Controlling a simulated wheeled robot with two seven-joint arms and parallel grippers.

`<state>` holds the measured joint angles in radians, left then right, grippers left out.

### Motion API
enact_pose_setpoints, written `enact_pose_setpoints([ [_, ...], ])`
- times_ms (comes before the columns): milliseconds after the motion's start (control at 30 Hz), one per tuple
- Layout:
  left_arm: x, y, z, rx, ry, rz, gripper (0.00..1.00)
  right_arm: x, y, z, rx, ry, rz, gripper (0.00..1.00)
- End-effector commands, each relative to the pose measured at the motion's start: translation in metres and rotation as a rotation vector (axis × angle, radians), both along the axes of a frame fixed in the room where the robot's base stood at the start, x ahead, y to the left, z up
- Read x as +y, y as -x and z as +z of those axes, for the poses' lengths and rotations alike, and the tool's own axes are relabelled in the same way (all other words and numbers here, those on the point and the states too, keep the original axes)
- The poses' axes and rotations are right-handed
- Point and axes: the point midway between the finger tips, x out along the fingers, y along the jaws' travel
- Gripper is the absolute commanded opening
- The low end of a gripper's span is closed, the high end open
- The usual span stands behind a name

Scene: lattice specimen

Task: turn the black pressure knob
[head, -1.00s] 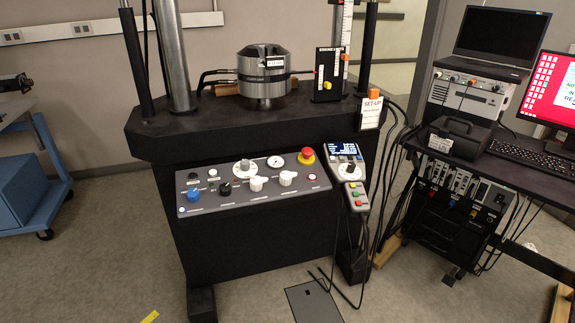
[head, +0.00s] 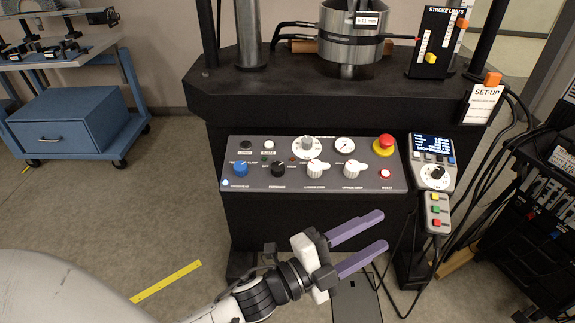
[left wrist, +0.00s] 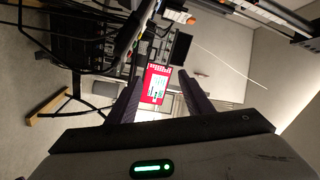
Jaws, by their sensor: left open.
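The black pressure knob (head: 278,169) sits on the sloped grey control panel (head: 377,168), between a blue knob (head: 240,168) and a white knob (head: 317,168). My left gripper (head: 378,236) is open and empty, with purple fingers pointing right. It is in front of the panel, below and to the right of the black knob, and apart from it. In the left wrist view, the two dark fingers (left wrist: 155,100) stand apart with nothing between them at close range; the knob does not show there. My right gripper is not in view.
A red emergency button (head: 384,144) and another white knob (head: 351,168) are on the panel. A handset (head: 434,165) with hanging cables stands at its right. A blue cart (head: 70,125) is at the left. The floor before the panel holds a yellow strip (head: 166,281).

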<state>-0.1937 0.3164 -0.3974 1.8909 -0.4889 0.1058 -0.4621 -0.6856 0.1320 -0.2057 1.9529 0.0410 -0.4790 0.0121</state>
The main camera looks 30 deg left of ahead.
Motion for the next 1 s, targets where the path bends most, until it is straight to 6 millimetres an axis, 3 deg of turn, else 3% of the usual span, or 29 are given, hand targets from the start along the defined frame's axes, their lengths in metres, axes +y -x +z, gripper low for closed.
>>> enact_pose_setpoints([
  [33, -0.025, -0.006, 0.038, -0.254, -0.171, -0.104, 0.46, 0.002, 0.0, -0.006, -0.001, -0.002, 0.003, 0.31],
  [100, -0.06, 0.005, 0.075, -0.597, -0.41, -0.234, 0.46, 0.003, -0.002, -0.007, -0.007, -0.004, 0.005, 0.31],
  [200, -0.095, 0.031, 0.092, -1.078, -0.75, -0.414, 0.46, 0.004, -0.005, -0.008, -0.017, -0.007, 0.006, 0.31],
  [267, -0.103, 0.044, 0.084, -1.355, -0.954, -0.527, 0.46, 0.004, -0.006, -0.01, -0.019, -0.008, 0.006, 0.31],
  [367, -0.091, 0.05, 0.052, -1.784, -1.288, -0.743, 0.46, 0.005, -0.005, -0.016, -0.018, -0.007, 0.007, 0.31],
  [467, -0.042, 0.03, 0.017, -2.139, -1.607, -1.029, 0.46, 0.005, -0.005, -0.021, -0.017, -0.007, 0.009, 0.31],
  [500, -0.014, 0.017, 0.008, -2.248, -1.723, -1.17, 0.46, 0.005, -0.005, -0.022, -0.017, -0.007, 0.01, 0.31],
  [533, 0.01, 0.005, 0.004, 2.225, 1.736, 1.236, 0.46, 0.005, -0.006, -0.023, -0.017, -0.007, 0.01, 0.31],
  [600, 0.068, -0.02, 0.005, 1.938, 1.582, 1.27, 0.46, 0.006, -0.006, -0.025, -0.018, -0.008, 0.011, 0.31],
  [700, 0.147, -0.047, 0.025, 1.612, 1.409, 1.34, 0.46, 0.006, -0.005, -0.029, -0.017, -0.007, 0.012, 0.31],
  [800, 0.206, -0.059, 0.052, 1.39, 1.297, 1.411, 0.46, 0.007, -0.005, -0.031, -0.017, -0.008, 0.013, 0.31],
  [900, 0.239, -0.062, 0.071, 1.271, 1.234, 1.458, 0.46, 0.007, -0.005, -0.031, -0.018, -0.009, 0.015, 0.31],
  [1000, 0.254, -0.064, 0.076, 1.221, 1.208, 1.48, 0.46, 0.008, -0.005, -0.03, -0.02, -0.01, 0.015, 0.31],
])
